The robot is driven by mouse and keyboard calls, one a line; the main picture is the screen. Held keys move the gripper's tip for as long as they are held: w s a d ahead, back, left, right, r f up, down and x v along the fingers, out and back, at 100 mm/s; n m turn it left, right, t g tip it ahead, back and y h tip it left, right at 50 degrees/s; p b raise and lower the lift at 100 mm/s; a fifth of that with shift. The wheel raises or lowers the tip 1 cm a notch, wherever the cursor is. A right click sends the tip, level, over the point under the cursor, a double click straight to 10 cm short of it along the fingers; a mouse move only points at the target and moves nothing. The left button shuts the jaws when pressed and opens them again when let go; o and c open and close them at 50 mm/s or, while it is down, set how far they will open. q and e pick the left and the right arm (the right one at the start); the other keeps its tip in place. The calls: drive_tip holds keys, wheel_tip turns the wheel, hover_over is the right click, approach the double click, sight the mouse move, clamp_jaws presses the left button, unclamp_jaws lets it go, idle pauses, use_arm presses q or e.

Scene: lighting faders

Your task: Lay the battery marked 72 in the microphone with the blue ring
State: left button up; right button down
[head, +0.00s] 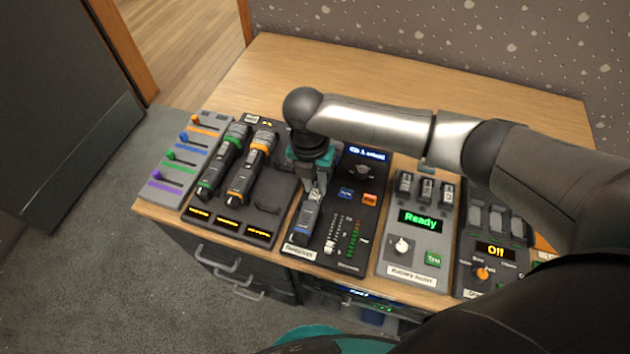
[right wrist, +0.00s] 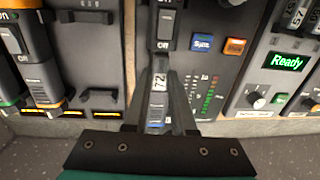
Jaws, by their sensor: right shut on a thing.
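The microphone with the blue ring (head: 305,220) lies on the black mixer panel, partly hidden under my right gripper. In the right wrist view its dark body with an "Off" switch (right wrist: 165,28) shows above the fingers and a blue band (right wrist: 156,125) shows below. My right gripper (head: 318,190) points down over this microphone. My left gripper is not in view.
Microphones with green (head: 222,165) and orange (head: 252,168) rings lie in the dock on the left. A battery tester (head: 418,245) reading "Ready" holds several batteries on the right. The desk behind (head: 300,70) is clear.

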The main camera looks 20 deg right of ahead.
drive_tip(key=shift+f, duration=0.45)
idle(0.3)
drive_tip(key=c, duration=0.7)
unclamp_jaws()
drive_tip(key=c, duration=0.4)
drive_tip(key=shift+o, duration=0.2)
drive_tip(key=shift+r, duration=0.1)
wheel_tip(320, 180, up, 6)
drive_tip(key=p, duration=0.6)
